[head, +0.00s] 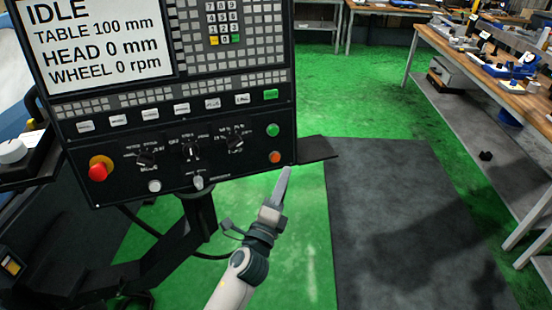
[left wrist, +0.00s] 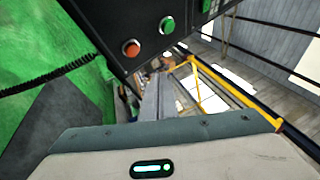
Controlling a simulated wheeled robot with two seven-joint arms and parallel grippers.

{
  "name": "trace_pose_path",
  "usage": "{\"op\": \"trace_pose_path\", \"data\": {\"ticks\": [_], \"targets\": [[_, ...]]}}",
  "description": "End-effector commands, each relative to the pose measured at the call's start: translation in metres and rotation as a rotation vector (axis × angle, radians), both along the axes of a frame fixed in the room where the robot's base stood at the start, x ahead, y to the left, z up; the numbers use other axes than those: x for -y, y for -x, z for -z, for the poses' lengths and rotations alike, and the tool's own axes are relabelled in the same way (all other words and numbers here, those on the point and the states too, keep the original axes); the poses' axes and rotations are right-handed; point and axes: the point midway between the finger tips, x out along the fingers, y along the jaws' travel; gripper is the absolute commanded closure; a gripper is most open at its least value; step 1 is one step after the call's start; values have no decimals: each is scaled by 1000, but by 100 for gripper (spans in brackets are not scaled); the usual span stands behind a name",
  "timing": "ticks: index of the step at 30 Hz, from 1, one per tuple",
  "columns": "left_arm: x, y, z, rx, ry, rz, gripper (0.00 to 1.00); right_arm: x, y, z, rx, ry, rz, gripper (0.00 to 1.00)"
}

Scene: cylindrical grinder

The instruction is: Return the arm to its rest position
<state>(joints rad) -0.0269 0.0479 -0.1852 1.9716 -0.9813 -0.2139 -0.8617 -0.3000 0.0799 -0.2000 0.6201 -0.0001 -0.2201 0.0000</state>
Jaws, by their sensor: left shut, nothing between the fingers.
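My left gripper (head: 285,172) points up just below the lower right corner of the control panel (head: 225,165). Its fingers are together with nothing between them, and they also show in the left wrist view (left wrist: 158,82). The orange button (head: 275,157) and the green button (head: 273,130) are close above the fingertips in the head view. In the left wrist view the orange button (left wrist: 131,48) and green button (left wrist: 167,25) are on the panel above the gripper. I cannot tell whether the fingertips touch the panel. The screen reads IDLE, TABLE 100 mm, HEAD 0 mm, WHEEL 0 rpm. My right gripper is in neither view.
A red emergency knob (head: 99,168) is at the panel's lower left. A dark shelf (head: 318,150) juts out right of the panel. A dark mat (head: 400,215) lies on the green floor. A workbench (head: 500,95) with tools stands at the right. The floor between is open.

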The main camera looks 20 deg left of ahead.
Motion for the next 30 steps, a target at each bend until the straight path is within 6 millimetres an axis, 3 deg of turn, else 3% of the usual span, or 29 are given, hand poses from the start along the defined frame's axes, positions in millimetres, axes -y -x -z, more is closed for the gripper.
{"op": "trace_pose_path", "data": {"ticks": [16, 20, 23, 26, 30], "targets": [[0, 0, 1, -1, 0, 1, 100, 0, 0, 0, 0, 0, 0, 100], [0, -1, 11, -18, 11, 4, 100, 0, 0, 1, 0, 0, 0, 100], [1, -3, 33, -57, 42, 14, 100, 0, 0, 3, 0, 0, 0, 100], [1, -5, 70, -122, 93, 27, 100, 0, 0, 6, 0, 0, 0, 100], [2, -3, 145, -252, 201, 41, 100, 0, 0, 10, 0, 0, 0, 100]]}}
